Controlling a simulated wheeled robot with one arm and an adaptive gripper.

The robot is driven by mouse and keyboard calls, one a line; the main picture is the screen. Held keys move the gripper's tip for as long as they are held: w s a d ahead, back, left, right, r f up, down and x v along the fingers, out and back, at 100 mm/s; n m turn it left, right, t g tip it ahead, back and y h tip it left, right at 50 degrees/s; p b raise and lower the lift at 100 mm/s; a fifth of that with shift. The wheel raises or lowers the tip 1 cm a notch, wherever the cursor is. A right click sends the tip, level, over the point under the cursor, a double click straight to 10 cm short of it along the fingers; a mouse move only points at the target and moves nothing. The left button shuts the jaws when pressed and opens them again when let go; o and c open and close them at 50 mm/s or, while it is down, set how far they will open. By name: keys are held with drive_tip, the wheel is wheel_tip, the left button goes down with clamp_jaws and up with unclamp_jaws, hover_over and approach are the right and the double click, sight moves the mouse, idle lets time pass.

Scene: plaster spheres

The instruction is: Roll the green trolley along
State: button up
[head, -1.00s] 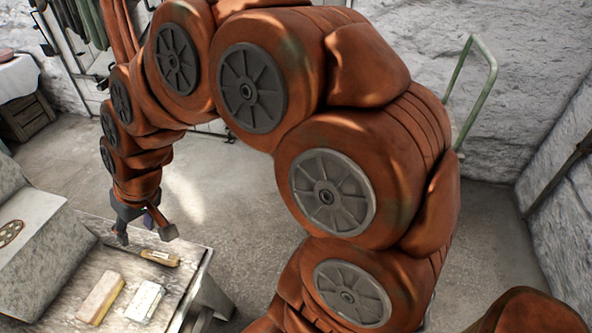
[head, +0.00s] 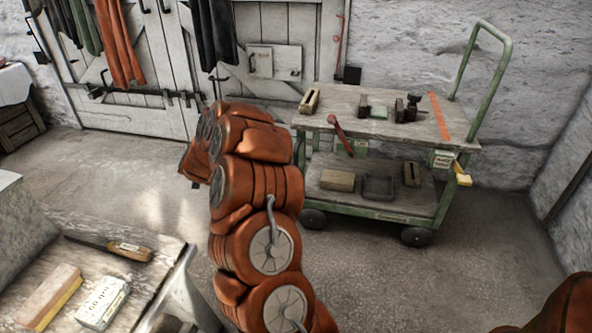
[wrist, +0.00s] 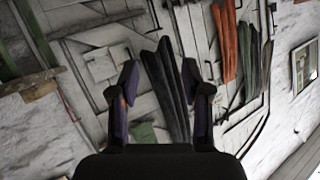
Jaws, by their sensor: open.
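The green trolley (head: 372,211) stands on dark wheels against the back wall, right of centre in the head view. It has a wooden top, a lower wooden shelf and a tall green push handle (head: 507,62) at its right end. A red-handled lever (head: 340,132) shows at its front left. My arm stands just left of it and covers part of its left end. In the wrist view my gripper (wrist: 163,82) is open with nothing between its fingers, facing the doors and hanging cloths. In the head view my gripper is hidden behind my arm.
A wooden bench (head: 150,270) at front left carries a chisel (head: 108,247) and blocks. Small tools lie on the trolley's top and shelf. White doors (head: 130,110) stand behind. Bare floor (head: 480,260) lies in front and right of the trolley.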

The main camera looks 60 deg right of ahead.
drive_tip(key=s+d+f+m+g+h+b, duration=0.25)
drive_tip(key=s+d+f, duration=0.2)
drive_tip(key=d, duration=0.35)
drive_tip(key=s+d+f+m+g+h+b, duration=0.1)
drive_tip(key=s+d+f+h+b, duration=0.2)
drive_tip(key=d+f, duration=0.35)
drive_tip(key=m+g+h+b, duration=0.2)
drive_tip(key=g+h, duration=0.2)
drive_tip(key=g, duration=0.1)
approach(295, 159)
drive_tip(key=d, duration=0.3)
drive_tip(key=shift+w+d+r+t+y, duration=0.1)
drive_tip(key=shift+d+t+y, duration=0.05)
drive_tip(key=shift+d, duration=0.25)
drive_tip(key=shift+w+d+r+t+y, duration=0.1)
drive_tip(key=shift+d, duration=0.25)
drive_tip(key=d, duration=0.1)
drive_tip(key=d+b, duration=0.1)
drive_tip(key=d, duration=0.1)
drive_tip(key=d+b, duration=0.1)
drive_tip(key=shift+w+d+f, duration=0.1)
drive_tip(key=shift+w+d, duration=0.2)
drive_tip(key=shift+w, duration=0.05)
drive_tip(key=shift+w+d, duration=0.2)
drive_tip(key=shift+d, duration=0.7)
clamp_jaws()
